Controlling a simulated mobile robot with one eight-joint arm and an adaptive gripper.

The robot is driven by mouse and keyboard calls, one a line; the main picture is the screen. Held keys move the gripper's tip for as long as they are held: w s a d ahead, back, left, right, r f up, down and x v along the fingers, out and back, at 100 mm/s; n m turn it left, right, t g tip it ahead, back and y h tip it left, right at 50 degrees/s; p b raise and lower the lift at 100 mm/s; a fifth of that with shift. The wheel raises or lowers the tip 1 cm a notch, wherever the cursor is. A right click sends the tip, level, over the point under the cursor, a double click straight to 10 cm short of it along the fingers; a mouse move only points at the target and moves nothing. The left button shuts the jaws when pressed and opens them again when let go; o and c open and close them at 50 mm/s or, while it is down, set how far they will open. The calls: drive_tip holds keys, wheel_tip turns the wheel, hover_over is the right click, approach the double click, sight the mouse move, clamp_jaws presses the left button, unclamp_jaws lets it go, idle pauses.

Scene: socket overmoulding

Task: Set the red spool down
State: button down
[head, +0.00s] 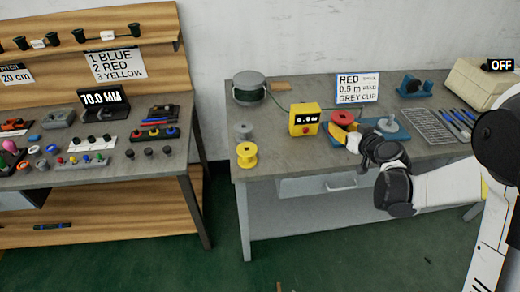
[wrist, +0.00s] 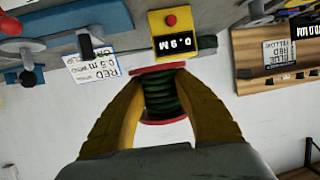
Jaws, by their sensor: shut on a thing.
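The red spool (wrist: 160,94) has red flanges and a dark green winding around its core. In the wrist view it sits between the two yellow fingers of my gripper (wrist: 160,95), which are shut on it from both sides. In the head view the red spool (head: 343,118) is over the right bench, just right of the yellow counter box (head: 305,119). My gripper (head: 345,134) reaches it from the right. I cannot tell whether the spool touches anything below it. The counter also shows in the wrist view (wrist: 181,36) and reads about 0.9 M.
The right bench (head: 275,118) also holds a yellow spool (head: 247,154), a grey spool (head: 243,131), a large cable reel (head: 250,88), a blue-based device (head: 388,130) and a wire rack (head: 428,126). A sign (head: 357,88) stands behind.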

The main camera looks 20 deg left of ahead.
drive_tip(key=w+a+f+n+g+y, duration=0.1)
drive_tip(key=a+f, duration=0.2)
drive_tip(key=a, duration=0.5)
drive_tip(key=b, duration=0.5)
hover_over(281, 158)
wheel_tip(281, 158, down, 7)
drive_tip(key=shift+f, duration=0.2)
wheel_tip(281, 158, down, 4)
drive_tip(key=shift+f+b, duration=0.1)
drive_tip(key=shift+b, duration=0.9)
drive_tip(key=shift+r, duration=0.2)
drive_tip(key=shift+f, duration=0.15)
drive_tip(key=c, duration=1.1)
unclamp_jaws()
drive_tip(key=shift+c, duration=0.2)
